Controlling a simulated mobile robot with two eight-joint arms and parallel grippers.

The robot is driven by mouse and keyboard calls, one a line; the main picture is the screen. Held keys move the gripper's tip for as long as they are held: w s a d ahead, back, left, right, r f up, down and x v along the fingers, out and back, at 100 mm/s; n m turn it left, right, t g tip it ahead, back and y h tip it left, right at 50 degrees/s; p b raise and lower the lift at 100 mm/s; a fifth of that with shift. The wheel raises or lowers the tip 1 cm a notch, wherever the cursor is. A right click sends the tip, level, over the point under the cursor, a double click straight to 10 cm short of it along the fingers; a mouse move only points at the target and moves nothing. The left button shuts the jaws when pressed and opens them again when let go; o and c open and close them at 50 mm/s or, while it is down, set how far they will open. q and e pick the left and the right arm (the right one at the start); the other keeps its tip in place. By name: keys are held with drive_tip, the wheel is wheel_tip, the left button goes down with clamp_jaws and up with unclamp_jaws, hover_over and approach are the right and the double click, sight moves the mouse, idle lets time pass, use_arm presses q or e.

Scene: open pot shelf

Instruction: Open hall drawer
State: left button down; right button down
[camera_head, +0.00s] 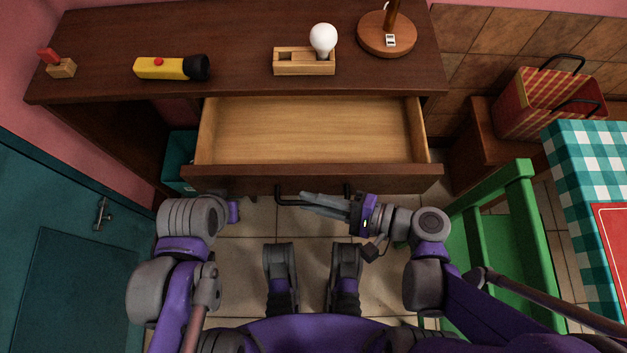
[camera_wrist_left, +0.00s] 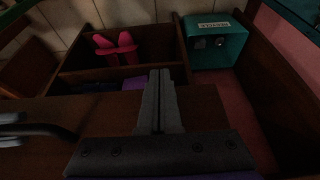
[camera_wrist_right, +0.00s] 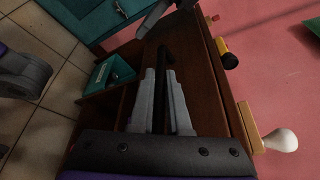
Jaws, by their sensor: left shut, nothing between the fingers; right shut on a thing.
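The wooden hall drawer (camera_head: 310,130) is pulled out of the dark brown cabinet and shows an empty, light wood inside. Its black bar handle (camera_head: 286,203) is on the dark front panel. My right gripper (camera_head: 306,199) is shut on this handle; in the right wrist view the dark handle (camera_wrist_right: 162,65) lies between the fingers (camera_wrist_right: 162,85). My left gripper is shut and empty in the left wrist view (camera_wrist_left: 160,75), close to the drawer front, apart from the handle (camera_wrist_left: 35,130). In the head view its fingers are mostly hidden.
On the cabinet top (camera_head: 240,40) are a yellow flashlight (camera_head: 165,68), a bulb (camera_head: 322,38) in a wooden holder and a lamp base (camera_head: 386,36). A teal box (camera_head: 180,160) sits below. A green chair (camera_head: 500,240) stands at right, a teal door (camera_head: 70,240) at left.

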drive_tip(key=c, duration=0.9)
unclamp_jaws()
drive_tip(key=shift+d, duration=0.1)
drive_tip(key=p+v, duration=0.1)
drive_tip(key=v, duration=0.9)
drive_tip(key=shift+s+d+r+p, duration=0.1)
drive_tip(key=shift+s+d+p, duration=0.05)
drive_tip(key=shift+d+p, duration=0.15)
